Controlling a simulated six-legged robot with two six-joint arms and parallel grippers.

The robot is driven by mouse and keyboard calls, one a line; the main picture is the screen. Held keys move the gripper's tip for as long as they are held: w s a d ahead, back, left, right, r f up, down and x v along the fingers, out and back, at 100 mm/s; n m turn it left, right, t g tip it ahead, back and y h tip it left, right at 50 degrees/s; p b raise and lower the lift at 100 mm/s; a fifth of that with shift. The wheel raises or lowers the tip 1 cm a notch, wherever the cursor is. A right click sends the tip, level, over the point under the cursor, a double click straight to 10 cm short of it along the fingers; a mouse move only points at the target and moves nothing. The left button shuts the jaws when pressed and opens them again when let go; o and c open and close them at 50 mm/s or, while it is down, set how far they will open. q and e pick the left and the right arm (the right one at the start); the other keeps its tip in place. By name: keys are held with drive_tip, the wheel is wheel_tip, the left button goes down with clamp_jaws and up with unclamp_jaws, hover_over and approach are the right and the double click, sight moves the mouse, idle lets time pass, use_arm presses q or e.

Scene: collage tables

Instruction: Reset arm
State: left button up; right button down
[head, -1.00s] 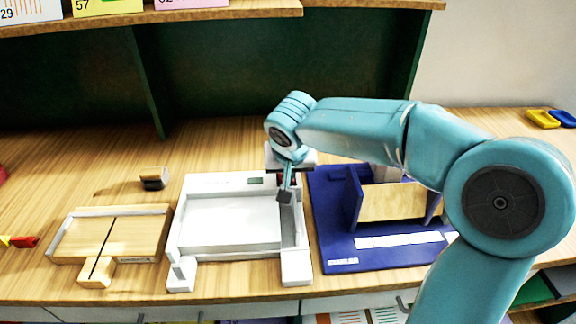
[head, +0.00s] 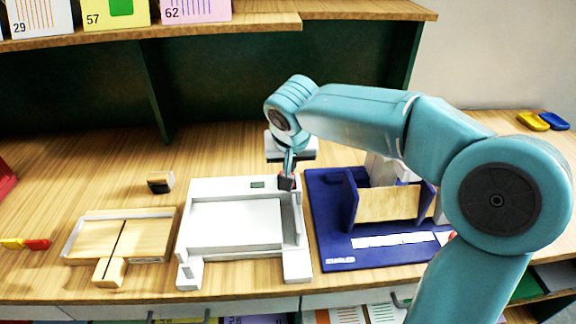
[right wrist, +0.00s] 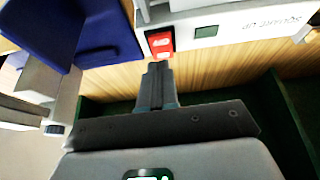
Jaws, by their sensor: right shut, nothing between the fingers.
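My right arm reaches in from the right in the head view. Its gripper (head: 287,178) points down over the back right corner of the white machine (head: 236,222). In the right wrist view the gripper (right wrist: 157,68) is shut and empty. Its tips appear close to a red switch (right wrist: 160,42) on the machine's edge. I cannot tell whether they touch it. My left gripper is in neither view.
A blue-based device (head: 340,252) with a wooden block stands right of the white machine. A wooden board with a slot (head: 140,240) lies to the left. A small dark-and-wood block (head: 160,182) sits behind it. A shelf with cards (head: 250,22) is above.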

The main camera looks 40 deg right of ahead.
drive_tip(key=v, duration=0.8)
drive_tip(key=shift+s+a, duration=0.2)
drive_tip(key=shift+s, duration=0.1)
drive_tip(key=shift+s+a+f, duration=0.1)
drive_tip(key=shift+f, duration=0.1)
